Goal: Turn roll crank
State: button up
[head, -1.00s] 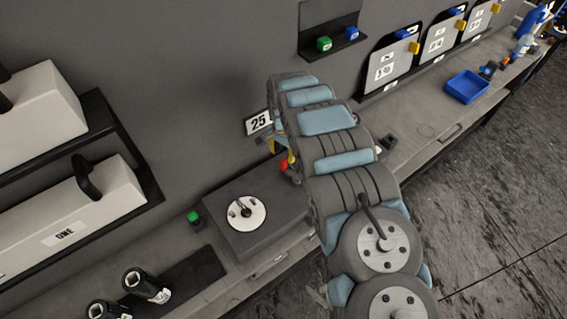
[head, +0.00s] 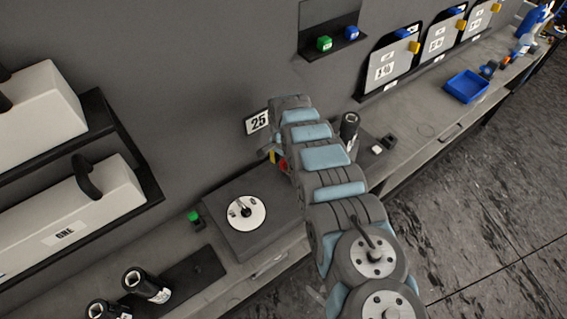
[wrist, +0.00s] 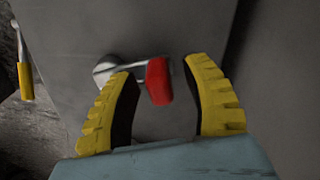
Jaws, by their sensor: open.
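The roll crank shows in the wrist view as a metal arm (wrist: 108,70) with a red handle (wrist: 158,82), set against a grey face. My gripper (wrist: 161,68) is open, with one yellow ridged finger on each side of the red handle. The handle sits nearer the fingertips than the palm, and I see a gap on both sides of it. In the head view, my arm hides most of the crank; a small bit of red (head: 283,164) shows beside my gripper near the wall sign "25".
A rod with a yellow grip (wrist: 25,80) stands at the wrist view's left edge. In the head view, a grey block with a white disc (head: 240,213) sits left of my arm. A black canister (head: 349,127) stands behind it. The bench around the blue tray (head: 466,86) is mostly clear.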

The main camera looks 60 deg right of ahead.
grip_shut()
dwell(0.3)
dwell(0.3)
